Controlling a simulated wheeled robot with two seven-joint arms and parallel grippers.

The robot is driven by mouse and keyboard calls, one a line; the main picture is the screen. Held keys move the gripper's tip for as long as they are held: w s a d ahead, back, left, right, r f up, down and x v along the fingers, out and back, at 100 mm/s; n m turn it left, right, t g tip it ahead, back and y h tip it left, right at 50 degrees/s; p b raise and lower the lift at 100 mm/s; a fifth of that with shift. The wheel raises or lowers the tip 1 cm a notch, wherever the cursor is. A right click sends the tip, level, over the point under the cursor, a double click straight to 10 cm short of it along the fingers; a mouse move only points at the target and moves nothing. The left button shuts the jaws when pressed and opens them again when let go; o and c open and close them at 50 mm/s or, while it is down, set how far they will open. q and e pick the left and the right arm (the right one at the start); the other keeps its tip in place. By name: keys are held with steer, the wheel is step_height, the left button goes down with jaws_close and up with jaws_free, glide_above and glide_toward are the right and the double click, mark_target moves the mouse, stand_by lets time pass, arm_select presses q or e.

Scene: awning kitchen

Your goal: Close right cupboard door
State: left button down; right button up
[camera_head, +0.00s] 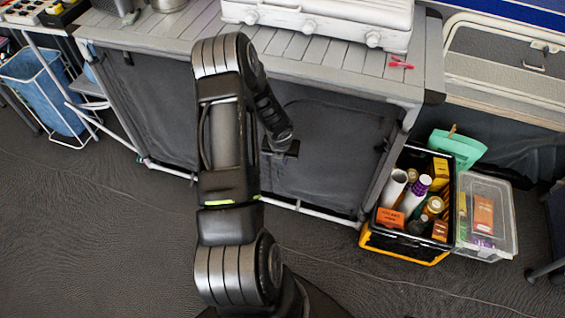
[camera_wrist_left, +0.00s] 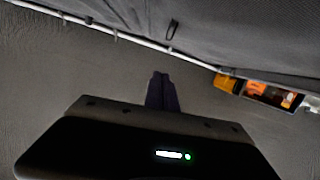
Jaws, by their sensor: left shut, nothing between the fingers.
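The grey cupboard (camera_head: 385,90) stands under a slatted top, with dark fabric fronts. The right cupboard door (camera_head: 335,150) is a dark grey panel, partly hidden behind my left arm. It looks about flush with the frame, but I cannot tell whether it is fully closed. My left gripper (camera_head: 288,150) is in front of this door's left part, its fingers hard to make out there. In the left wrist view the fingers (camera_wrist_left: 161,90) are together and empty, below a dark fabric panel (camera_wrist_left: 230,30) with a small dark pull. Contact with the door cannot be told. My right gripper is not in view.
A black crate (camera_head: 366,222) of bottles and boxes and a clear bin (camera_head: 513,230) stand on the floor right of the cupboard. A white case (camera_head: 320,15) sits on top. A low white rail (camera_head: 310,212) runs along the bottom. The floor in front is clear.

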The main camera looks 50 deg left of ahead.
arm_select(q)
steer(key=v, duration=0.4)
steer(key=shift+s+r+p, duration=0.15)
steer(key=shift+s+p, duration=0.05)
steer(key=shift+p, duration=0.2)
steer(key=d+f+n+t+h+p, duration=0.2)
steer(key=d+n+h, duration=0.2)
steer(key=d+n, duration=1.75)
steer(key=s+d+r+n+g+h+p, duration=0.1)
steer(key=s+d+n, duration=0.3)
steer(key=d, duration=0.6)
steer(key=s+d+r+n+g+p, duration=0.2)
steer(key=s+d+n, duration=0.3)
steer(key=s+d, duration=0.3)
steer(key=d+p, duration=0.1)
steer(key=d, duration=0.2)
steer(key=shift+s+d+r+h, duration=0.2)
steer(key=shift+s+d+h, duration=0.05)
steer(key=shift+s+h, duration=0.15)
